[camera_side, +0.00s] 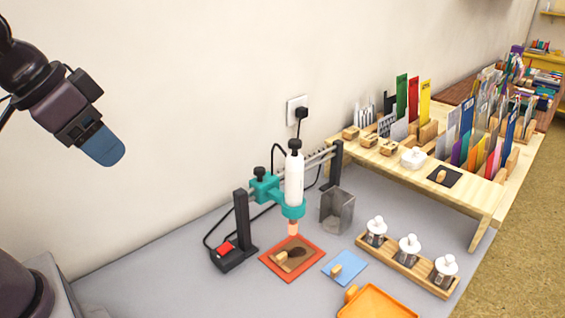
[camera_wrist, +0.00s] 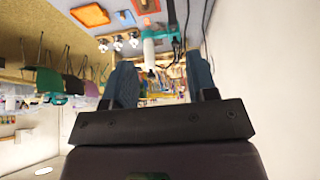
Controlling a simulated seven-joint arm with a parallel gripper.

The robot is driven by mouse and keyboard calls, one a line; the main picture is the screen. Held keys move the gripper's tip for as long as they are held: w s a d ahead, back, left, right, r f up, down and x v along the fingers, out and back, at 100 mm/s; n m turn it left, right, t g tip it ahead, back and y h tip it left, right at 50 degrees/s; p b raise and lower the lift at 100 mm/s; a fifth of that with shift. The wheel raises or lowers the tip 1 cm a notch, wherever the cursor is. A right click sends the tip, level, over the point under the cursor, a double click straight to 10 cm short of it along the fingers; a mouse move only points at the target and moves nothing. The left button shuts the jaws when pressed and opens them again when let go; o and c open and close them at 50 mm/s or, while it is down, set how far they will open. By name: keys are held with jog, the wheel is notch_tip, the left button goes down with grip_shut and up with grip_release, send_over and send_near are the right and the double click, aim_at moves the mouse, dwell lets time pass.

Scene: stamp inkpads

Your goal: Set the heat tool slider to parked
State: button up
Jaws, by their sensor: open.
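The heat tool (camera_side: 294,180) is a white upright cylinder with a black cap and a copper nozzle. It is held in a teal slider (camera_side: 266,188) on a horizontal rail (camera_side: 318,158) between two dark posts. The slider is nearer the left post, and the nozzle points down over a red-orange mat (camera_side: 272,265) with a dark patch and a wooden block. A black knob tops the slider's left part. My gripper (camera_side: 104,147) is high at the upper left, well apart from the tool. In the wrist view my gripper (camera_wrist: 161,80) is open and empty, with the tool (camera_wrist: 149,52) beyond it, upside down.
A black base with a red switch (camera_side: 226,247) stands at the left post. A grey open bin (camera_side: 337,222) is right of the tool. A blue pad (camera_side: 338,275), orange tray (camera_side: 372,311) and bottle rack (camera_side: 444,284) lie in front. The left table area is clear.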

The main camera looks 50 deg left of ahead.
jog(key=w+f+g, duration=0.1)
jog(key=f, duration=0.1)
jog(key=m+g, duration=0.5)
jog(key=m, duration=0.4)
send_over(259, 168)
notch_tip(259, 168, down, 2)
notch_tip(259, 168, down, 12)
jog(key=shift+d+f, duration=0.1)
jog(key=shift+f, duration=0.15)
